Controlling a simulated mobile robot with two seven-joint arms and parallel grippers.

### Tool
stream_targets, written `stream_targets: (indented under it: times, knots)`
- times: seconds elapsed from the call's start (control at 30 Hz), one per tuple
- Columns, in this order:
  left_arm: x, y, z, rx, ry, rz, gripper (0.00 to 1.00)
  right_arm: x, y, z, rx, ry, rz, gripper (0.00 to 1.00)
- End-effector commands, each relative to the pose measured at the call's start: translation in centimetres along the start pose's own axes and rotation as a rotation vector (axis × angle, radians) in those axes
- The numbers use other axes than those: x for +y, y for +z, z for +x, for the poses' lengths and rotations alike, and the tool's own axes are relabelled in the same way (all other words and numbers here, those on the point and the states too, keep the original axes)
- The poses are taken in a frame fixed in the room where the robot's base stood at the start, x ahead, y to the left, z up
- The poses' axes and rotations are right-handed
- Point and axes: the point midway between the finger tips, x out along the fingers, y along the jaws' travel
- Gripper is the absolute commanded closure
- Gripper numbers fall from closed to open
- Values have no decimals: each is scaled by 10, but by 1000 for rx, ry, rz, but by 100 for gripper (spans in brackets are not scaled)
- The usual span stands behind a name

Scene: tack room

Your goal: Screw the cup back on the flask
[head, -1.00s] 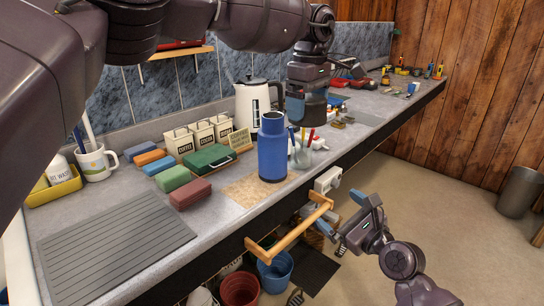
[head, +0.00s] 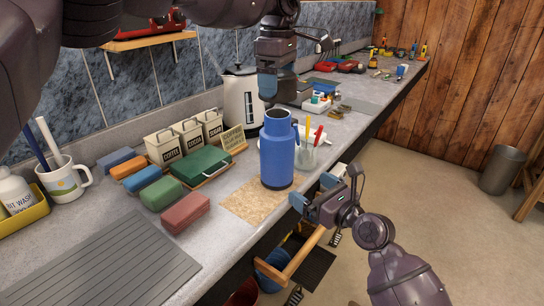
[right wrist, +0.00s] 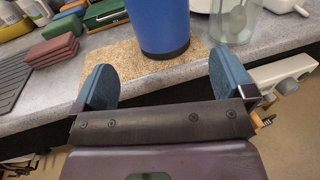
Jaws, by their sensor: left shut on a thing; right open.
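The blue flask (head: 277,158) stands upright on a cork mat (head: 243,207) near the counter's front edge, its top uncovered. Its lower part shows in the right wrist view (right wrist: 160,22). My left gripper (head: 275,85) is shut on the dark cup (head: 284,90), a little above the flask's mouth in the picture and apart from it. The cup is partly hidden by the gripper's blue finger. My right gripper (head: 314,191) is open and empty just off the counter's front edge, its two blue fingers (right wrist: 162,78) pointing toward the flask with a gap before it.
A glass jar (head: 309,152) with pens stands close right of the flask. A white kettle (head: 243,108) and canisters (head: 188,136) stand behind. A green case (head: 201,165) and several coloured blocks (head: 186,212) lie left. A wooden rail (head: 302,252) juts below the edge.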

Motion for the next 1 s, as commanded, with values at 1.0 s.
stream_targets:
  times: [1.0]
  knots:
    - [0,0,0,0,0,1,35,0,0,93,0,1,-2,0]
